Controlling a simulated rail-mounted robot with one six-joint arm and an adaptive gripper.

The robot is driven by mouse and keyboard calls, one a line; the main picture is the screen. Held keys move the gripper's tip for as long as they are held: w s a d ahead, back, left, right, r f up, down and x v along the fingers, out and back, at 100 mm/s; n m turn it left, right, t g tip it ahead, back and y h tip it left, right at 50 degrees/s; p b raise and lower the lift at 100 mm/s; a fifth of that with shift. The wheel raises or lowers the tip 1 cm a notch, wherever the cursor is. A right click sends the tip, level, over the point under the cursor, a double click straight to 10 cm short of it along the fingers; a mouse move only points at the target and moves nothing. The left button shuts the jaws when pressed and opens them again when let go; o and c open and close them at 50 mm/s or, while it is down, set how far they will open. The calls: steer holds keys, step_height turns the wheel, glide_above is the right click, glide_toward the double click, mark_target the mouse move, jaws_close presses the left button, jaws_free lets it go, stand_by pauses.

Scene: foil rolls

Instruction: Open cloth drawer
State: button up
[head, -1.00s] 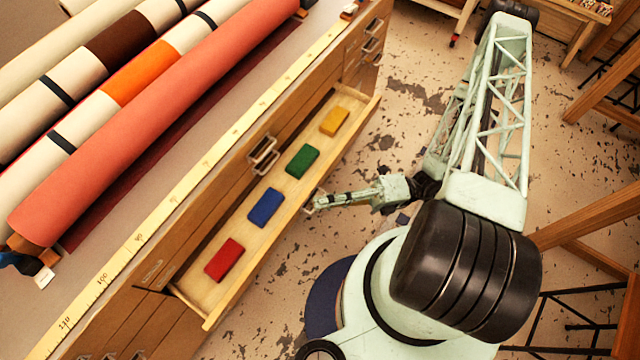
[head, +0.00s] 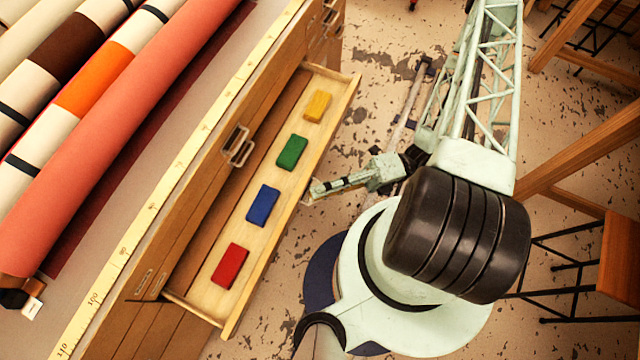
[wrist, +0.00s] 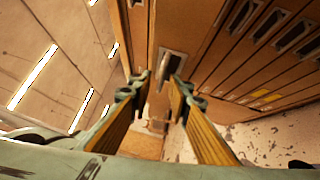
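The cloth drawer (head: 236,316) is pulled out of the wooden cabinet in the head view. Folded cloths lie in a row in it: red (head: 230,266), blue (head: 262,205), green (head: 292,151) and yellow (head: 318,106). My gripper (head: 313,189) is at the outer side of the drawer front, near its middle. In the wrist view my gripper's (wrist: 158,92) fingers are apart, with a metal handle (wrist: 163,72) just ahead of and between the tips. I cannot tell whether they touch it.
Fabric rolls (head: 110,130) lie on the cabinet top behind a yellow measuring strip (head: 165,200). Other closed drawers with metal handles (head: 238,146) are beside the open one. Wooden stools (head: 620,250) stand at the right. Worn floor (head: 375,75) is clear beyond the drawer.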

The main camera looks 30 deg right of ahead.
steer(key=shift+d, duration=0.15)
stand_by(0.3)
steer(key=s+d+f, duration=0.1)
steer(key=d, duration=1)
steer(key=shift+d+f, duration=0.25)
steer(key=shift+r, duration=0.1)
stand_by(0.7)
steer(key=w+d+r+n+g+h, duration=0.1)
steer(key=w+r+n+g+h, duration=0.2)
steer(key=r+n, duration=0.45)
steer(key=w+d+r+n+g+h, duration=0.25)
steer(key=r+n+h, duration=0.2)
steer(key=r, duration=0.65)
steer(key=w+r+n+g+h, duration=0.2)
steer(key=w+r+n+h, duration=0.15)
steer(key=r+n, duration=0.5)
steer(key=s+a+r+n+t+h, duration=0.2)
steer(key=r+n, duration=0.3)
steer(key=r, duration=0.4)
steer(key=s+a+r+n+t+h, duration=0.3)
steer(key=s+a+r+n+t, duration=0.1)
steer(key=r, duration=0.6)
steer(key=s+a+r+n+t+h, duration=0.3)
steer(key=r+n, duration=0.3)
steer(key=r, duration=0.4)
steer(key=shift+s+a, duration=0.35)
steer(key=shift+a, duration=0.05)
stand_by(0.6)
